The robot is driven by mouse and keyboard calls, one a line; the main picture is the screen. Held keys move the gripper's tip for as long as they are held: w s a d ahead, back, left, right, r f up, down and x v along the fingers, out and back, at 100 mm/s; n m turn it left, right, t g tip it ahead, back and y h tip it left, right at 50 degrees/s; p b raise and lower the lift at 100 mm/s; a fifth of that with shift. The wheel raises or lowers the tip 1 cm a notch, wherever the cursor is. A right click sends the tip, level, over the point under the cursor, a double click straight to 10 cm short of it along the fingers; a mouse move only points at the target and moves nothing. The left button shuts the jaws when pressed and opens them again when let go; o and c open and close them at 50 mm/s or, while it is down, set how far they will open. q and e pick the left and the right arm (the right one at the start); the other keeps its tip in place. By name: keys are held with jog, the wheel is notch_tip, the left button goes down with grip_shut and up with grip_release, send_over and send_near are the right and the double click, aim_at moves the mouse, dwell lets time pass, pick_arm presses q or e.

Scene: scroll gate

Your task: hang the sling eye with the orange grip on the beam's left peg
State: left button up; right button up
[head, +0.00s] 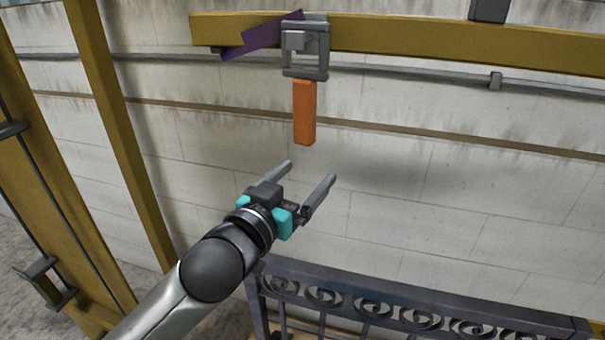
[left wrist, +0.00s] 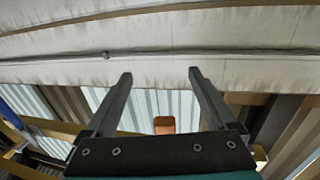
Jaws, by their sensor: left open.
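The sling eye (head: 306,73) is a grey square frame with an orange grip (head: 304,112) hanging straight down below it. The frame is at the left part of the yellow beam (head: 400,36), and a grey block, the left peg (head: 296,41), shows inside its opening. The eye appears to hang around this peg. My left gripper (head: 309,174) is open and empty, below the orange grip and apart from it. In the left wrist view, the orange grip (left wrist: 164,125) shows between the two spread fingers. My right gripper is not in view.
A purple strap (head: 259,36) lies slantwise by the beam's left end. Another grey block (head: 489,9) sits on the beam at the upper right. A dark ornamental gate (head: 400,312) stands below right. Yellow posts (head: 120,130) stand left. The pale wall is behind.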

pick_arm(q)
jog(key=shift+f, duration=0.2)
jog(key=s+d+p+v, duration=0.1)
jog(key=d+v, duration=0.1)
jog(key=v, duration=0.8)
jog(key=shift+s+a+p, duration=0.25)
jog(key=shift+s+p, duration=0.15)
dwell(1.5)
